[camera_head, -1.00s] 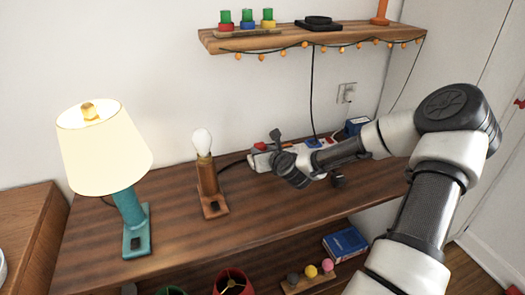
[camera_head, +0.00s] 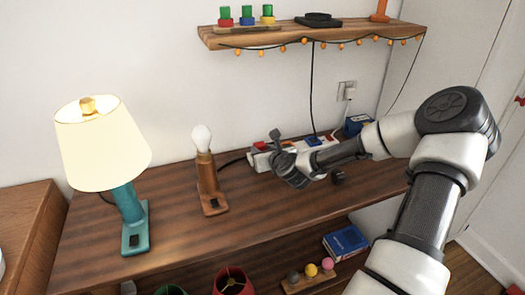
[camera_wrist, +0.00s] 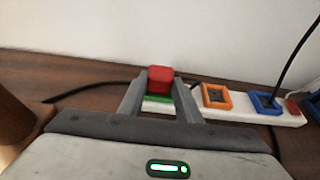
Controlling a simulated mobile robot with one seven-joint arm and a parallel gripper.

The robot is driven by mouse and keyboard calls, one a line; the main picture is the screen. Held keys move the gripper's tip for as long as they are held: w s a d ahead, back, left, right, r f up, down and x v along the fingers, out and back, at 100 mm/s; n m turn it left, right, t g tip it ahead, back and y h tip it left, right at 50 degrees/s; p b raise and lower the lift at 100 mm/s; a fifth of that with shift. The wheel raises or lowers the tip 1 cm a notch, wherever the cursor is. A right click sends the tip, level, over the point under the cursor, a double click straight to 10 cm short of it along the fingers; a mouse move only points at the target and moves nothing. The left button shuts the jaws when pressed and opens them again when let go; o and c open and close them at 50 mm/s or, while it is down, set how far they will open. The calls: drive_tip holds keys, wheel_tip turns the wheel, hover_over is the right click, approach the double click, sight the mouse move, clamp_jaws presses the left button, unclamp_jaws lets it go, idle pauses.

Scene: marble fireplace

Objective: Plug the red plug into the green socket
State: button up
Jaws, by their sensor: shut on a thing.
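The red plug (camera_wrist: 160,78) is a red block held between the two fingers of my gripper (camera_wrist: 160,92) in the wrist view. The green socket (camera_wrist: 158,99) on the white power strip (camera_wrist: 240,113) shows just below the plug, between the fingers. I cannot tell whether the plug is seated in it or just above it. In the head view my gripper (camera_head: 276,145) is at the strip's left part and hides much of it. The power strip also shows there (camera_head: 262,162).
An orange socket (camera_wrist: 216,96) is empty beside the green one. A bulb lamp (camera_head: 208,180) and a shaded lamp (camera_head: 130,215) stand left on the table. A shelf (camera_head: 320,38) hangs above.

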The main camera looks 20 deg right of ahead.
drive_tip(key=shift+s+f, duration=0.3)
drive_tip(key=shift+f, duration=0.55)
drive_tip(key=o, duration=1.1)
drive_tip(key=shift+a, duration=0.1)
drive_tip(key=shift+c, duration=0.2)
drive_tip(key=shift+a, duration=0.1)
drive_tip(key=shift+s, duration=0.15)
drive_tip(key=r+p+v, duration=0.1)
drive_tip(key=p+v, duration=0.9)
drive_tip(key=v, duration=0.7)
drive_tip(key=shift+d+r, duration=0.3)
drive_tip(key=shift+d, duration=0.05)
